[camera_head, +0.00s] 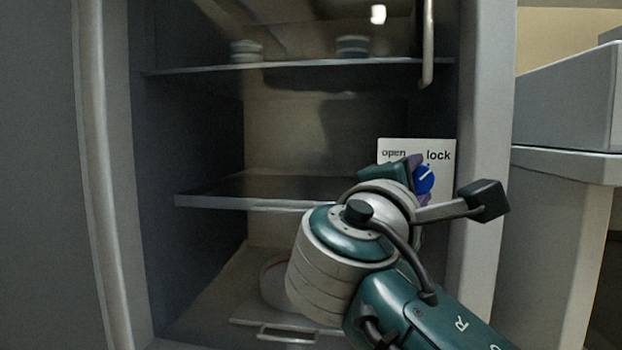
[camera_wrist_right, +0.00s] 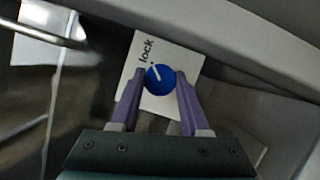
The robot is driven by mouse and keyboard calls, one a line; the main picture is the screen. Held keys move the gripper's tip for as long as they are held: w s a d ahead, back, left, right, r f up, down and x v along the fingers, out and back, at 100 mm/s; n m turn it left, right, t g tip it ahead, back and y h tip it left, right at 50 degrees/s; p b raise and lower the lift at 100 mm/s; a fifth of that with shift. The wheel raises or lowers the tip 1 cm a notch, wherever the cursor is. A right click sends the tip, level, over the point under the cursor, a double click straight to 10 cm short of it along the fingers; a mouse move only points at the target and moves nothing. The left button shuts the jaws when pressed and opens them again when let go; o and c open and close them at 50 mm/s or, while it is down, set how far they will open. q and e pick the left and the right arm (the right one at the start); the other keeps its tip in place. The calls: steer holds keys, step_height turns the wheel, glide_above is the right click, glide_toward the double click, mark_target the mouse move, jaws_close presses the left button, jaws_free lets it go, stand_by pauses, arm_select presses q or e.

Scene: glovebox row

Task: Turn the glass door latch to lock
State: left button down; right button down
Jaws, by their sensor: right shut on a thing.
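The latch is a round blue knob (camera_head: 424,180) with a white pointer line, on a white plate (camera_head: 447,147) marked "open" at left and "lock" at right. The plate is on the glass door (camera_head: 300,130), near its right edge. In the head view the knob's pointer is partly hidden by my right gripper (camera_head: 423,182). In the right wrist view the knob (camera_wrist_right: 160,80) sits between the two purple fingers of the gripper (camera_wrist_right: 160,82), which are shut on its sides. There the white line points up and left, toward the word "lock". My left gripper is in neither view.
A vertical bar handle (camera_head: 428,45) is above the plate. Behind the glass are shelves (camera_head: 300,66) with small round containers (camera_head: 246,51). The grey cabinet frame (camera_head: 484,150) runs close to the right of the plate. A grey unit (camera_head: 565,110) stands farther right.

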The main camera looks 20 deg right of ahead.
stand_by(0.4)
steer(key=shift+c, duration=1.9)
jaws_free()
steer(key=p+v, duration=0.1)
steer(key=v, duration=0.9)
steer(key=shift+p, duration=0.4)
